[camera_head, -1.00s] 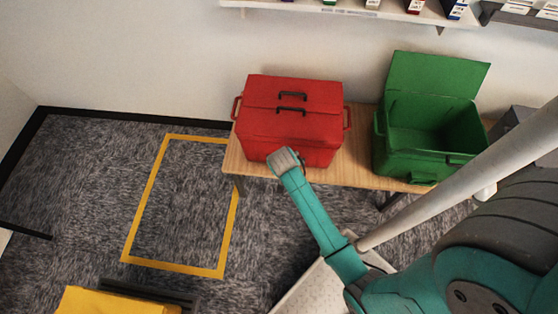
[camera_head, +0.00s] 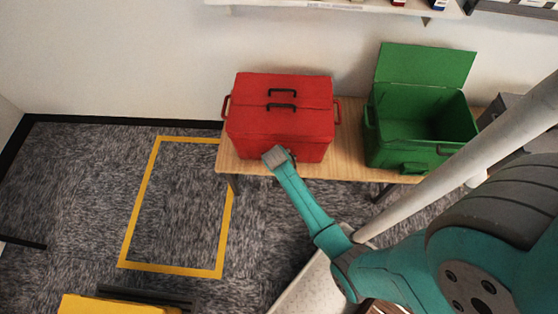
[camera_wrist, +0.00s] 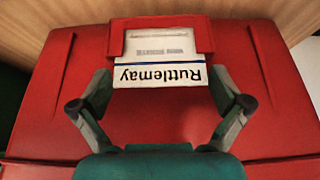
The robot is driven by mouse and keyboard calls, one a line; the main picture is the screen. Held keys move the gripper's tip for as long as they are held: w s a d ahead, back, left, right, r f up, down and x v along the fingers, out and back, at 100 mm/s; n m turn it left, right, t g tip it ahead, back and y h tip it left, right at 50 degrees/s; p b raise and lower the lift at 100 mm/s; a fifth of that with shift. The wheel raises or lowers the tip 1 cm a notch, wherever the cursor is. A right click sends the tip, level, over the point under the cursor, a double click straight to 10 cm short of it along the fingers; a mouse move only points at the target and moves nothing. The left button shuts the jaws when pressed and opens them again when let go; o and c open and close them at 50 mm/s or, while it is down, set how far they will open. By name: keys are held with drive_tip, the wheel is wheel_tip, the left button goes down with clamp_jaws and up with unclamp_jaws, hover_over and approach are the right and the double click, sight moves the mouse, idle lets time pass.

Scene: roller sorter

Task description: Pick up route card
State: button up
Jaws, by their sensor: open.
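The route card (camera_wrist: 160,62) is white with a blue line and the word "Ruttlemay", upside down in the wrist view. It sits in a red holder (camera_wrist: 202,35) on the face of the red box (camera_wrist: 60,110). My gripper (camera_wrist: 160,82) is open, its two fingers on either side of the card's lettered end, with nothing held. Whether the fingers touch the card or the box cannot be told. In the head view the red box (camera_head: 280,120) is closed, and the end of my arm is at its lower front edge. The card cannot be seen there.
The red box stands on a wooden table (camera_head: 345,165). An open green box (camera_head: 420,130) stands to its right. A shelf (camera_head: 340,4) runs along the wall above. Yellow tape (camera_head: 225,235) marks a rectangle on the carpet at left, with open floor inside.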

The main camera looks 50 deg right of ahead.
drive_tip(key=c, duration=0.5)
drive_tip(key=shift+r, duration=0.15)
wheel_tip(320, 180, up, 18)
drive_tip(key=shift+f, duration=0.1)
drive_tip(key=w+a+f+n+y, duration=0.1)
drive_tip(key=a+f+n, duration=0.1)
drive_tip(key=a, duration=0.5)
drive_tip(key=w+a+f+n+t+y, duration=0.1)
drive_tip(key=w+a+f+n+y, duration=0.1)
drive_tip(key=a+n, duration=0.3)
drive_tip(key=w+a+f+n+t+y, duration=0.1)
drive_tip(key=a+f+n, duration=0.2)
drive_tip(key=a, duration=0.7)
drive_tip(key=shift+w+f+y, duration=0.2)
drive_tip(key=shift+w+y, duration=0.15)
drive_tip(key=shift+y, duration=0.05)
